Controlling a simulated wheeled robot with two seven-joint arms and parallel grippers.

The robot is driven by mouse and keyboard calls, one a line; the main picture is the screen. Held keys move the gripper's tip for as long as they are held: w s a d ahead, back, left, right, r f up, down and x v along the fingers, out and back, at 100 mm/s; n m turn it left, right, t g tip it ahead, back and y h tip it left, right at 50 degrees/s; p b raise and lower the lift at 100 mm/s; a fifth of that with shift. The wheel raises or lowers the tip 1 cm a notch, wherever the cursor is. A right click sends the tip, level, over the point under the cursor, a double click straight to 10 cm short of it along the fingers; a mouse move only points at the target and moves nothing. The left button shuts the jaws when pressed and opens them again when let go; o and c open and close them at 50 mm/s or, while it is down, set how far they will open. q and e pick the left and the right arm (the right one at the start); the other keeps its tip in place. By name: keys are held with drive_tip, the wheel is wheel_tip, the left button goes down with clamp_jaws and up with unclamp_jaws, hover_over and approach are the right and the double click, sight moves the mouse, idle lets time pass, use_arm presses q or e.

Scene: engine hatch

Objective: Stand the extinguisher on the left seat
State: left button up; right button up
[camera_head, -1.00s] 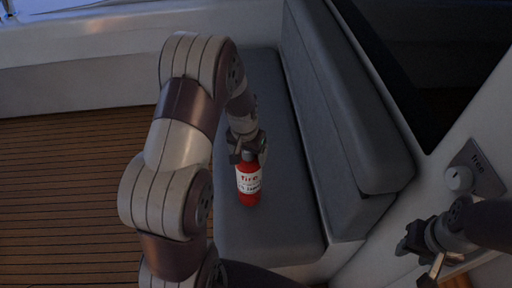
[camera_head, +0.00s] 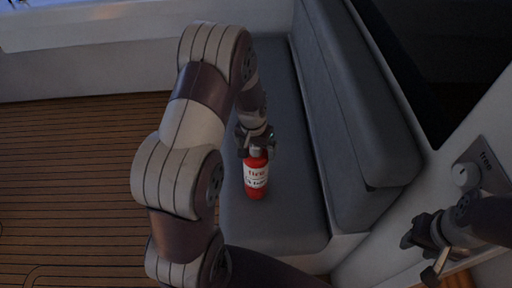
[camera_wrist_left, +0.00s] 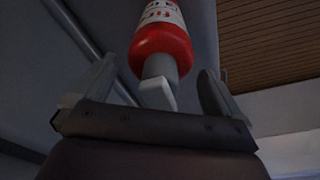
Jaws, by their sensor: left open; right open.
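The red fire extinguisher (camera_head: 256,178) with a white label stands upright on the grey seat (camera_head: 270,228) in the head view. My left gripper (camera_head: 256,142) is open at the extinguisher's top. In the left wrist view the extinguisher (camera_wrist_left: 163,45) shows its red body and grey neck between the spread fingers of the left gripper (camera_wrist_left: 158,92), with a gap on each side. My right gripper (camera_head: 426,250) is open and empty at the lower right, away from the seat.
The seat's padded backrest (camera_head: 355,120) rises along the right of the seat. A panel with a round knob (camera_head: 466,176) is on the white wall at right. Wooden floor (camera_head: 70,190) lies clear to the left.

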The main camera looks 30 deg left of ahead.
use_arm(q)
drive_tip(key=r, duration=0.3)
drive_tip(key=s+r, duration=0.1)
drive_tip(key=r, duration=0.7)
drive_tip(key=shift+s+d+b, duration=0.15)
drive_tip(key=shift+s+b, duration=0.15)
drive_tip(key=s+d, duration=0.8)
drive_tip(key=s, duration=0.4)
drive_tip(key=shift+s, duration=0.1)
